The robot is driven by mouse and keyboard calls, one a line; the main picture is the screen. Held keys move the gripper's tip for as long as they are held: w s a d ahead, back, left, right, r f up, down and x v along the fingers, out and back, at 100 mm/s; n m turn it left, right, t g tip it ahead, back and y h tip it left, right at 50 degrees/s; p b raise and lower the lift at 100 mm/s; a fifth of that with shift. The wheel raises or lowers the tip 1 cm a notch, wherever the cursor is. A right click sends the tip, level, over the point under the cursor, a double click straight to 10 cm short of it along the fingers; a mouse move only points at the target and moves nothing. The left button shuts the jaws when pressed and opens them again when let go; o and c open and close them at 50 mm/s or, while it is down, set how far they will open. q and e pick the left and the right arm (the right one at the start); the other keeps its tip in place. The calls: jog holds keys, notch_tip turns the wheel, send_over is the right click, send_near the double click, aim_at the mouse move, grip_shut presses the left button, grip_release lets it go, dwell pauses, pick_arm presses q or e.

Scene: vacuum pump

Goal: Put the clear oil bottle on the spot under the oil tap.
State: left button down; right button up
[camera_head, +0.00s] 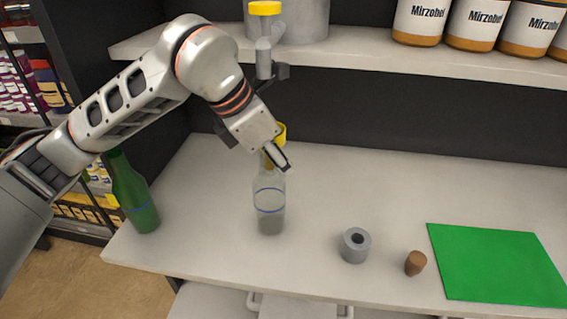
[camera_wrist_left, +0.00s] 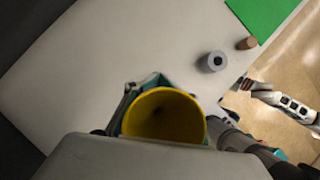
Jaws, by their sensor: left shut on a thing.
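The clear oil bottle (camera_head: 270,211), with a blue ring, stands upright on the white counter. My left gripper (camera_head: 277,157) is at its top, shut on a yellow funnel (camera_head: 281,133). The funnel's wide mouth also shows in the left wrist view (camera_wrist_left: 163,117). The funnel's narrow end seems to be at the bottle's neck; the gripper hides how deep it sits. The grey oil tap (camera_head: 264,58) with a yellow top is on the shelf above and behind. I cannot make out a marked spot under it. My right gripper (camera_wrist_left: 249,86) shows small in the left wrist view; its fingers are unclear.
A green bottle (camera_head: 136,198) stands on the left of the counter (camera_head: 350,190). A grey ring-shaped piece (camera_head: 355,246), a cork (camera_head: 415,263) and a green mat (camera_head: 497,264) lie to the right. Labelled jars (camera_head: 480,22) line the shelf (camera_head: 365,55). The counter's back right is clear.

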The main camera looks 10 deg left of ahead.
pick_arm(q)
jog(key=shift+f, duration=0.1)
jog(key=c, duration=1.6)
grip_release()
jog(key=shift+s+a+r, duration=0.1)
jog(key=shift+a+r, duration=0.15)
jog(key=shift+r, duration=0.4)
jog(key=s+a+b, duration=0.1)
jog(key=s+a, duration=0.1)
jog(key=a, duration=0.1)
jog(key=s+a, duration=0.3)
jog(key=s+a+b, duration=0.1)
jog(key=s+a, duration=0.1)
jog(key=a, duration=0.1)
jog(key=shift+s+a+b, duration=0.2)
jog(key=shift+a+b, duration=0.1)
